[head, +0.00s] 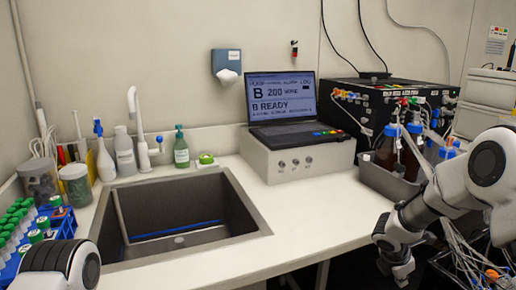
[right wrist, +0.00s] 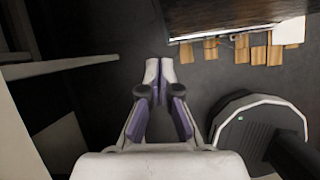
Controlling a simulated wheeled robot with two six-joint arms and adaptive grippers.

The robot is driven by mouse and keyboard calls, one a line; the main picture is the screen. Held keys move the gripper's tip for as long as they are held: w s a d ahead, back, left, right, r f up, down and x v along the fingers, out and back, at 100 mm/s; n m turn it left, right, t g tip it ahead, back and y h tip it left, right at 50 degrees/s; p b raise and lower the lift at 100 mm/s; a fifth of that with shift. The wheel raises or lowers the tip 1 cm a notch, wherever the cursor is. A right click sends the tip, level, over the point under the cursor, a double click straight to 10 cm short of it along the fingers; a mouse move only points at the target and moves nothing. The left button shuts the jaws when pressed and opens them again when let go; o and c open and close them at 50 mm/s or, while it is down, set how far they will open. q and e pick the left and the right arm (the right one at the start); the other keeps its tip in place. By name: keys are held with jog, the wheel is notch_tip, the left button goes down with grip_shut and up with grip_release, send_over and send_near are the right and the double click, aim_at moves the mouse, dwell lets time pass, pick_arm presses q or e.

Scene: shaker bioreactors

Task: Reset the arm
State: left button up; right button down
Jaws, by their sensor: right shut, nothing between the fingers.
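My right arm (head: 440,195) comes in from the right in the head view and bends down past the counter's front edge. In the right wrist view my right gripper (right wrist: 159,68) points down over a dark floor, its fingertips together and nothing between them.
A laptop (head: 280,95) on a white control box, a sink (head: 180,215), and bottles in a grey tray (head: 385,180) stand on the counter (head: 300,220). Tubes in a blue rack (head: 65,225) are at left. Loose cables (head: 465,245) hang close to my right arm.

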jog(key=s+a+f+m+g+y+p, duration=0.2)
jog(key=s+a+f+m+y+p, duration=0.3)
jog(key=s+a+f+m, duration=0.95)
jog(key=s+a+m, duration=0.1)
jog(key=s, duration=0.7)
jog(key=s+a+f+m+p, duration=0.1)
jog(key=s+m, duration=0.3)
jog(key=s, duration=0.5)
jog(key=shift+s+a+f, duration=0.15)
jog(key=shift+s+a, duration=0.2)
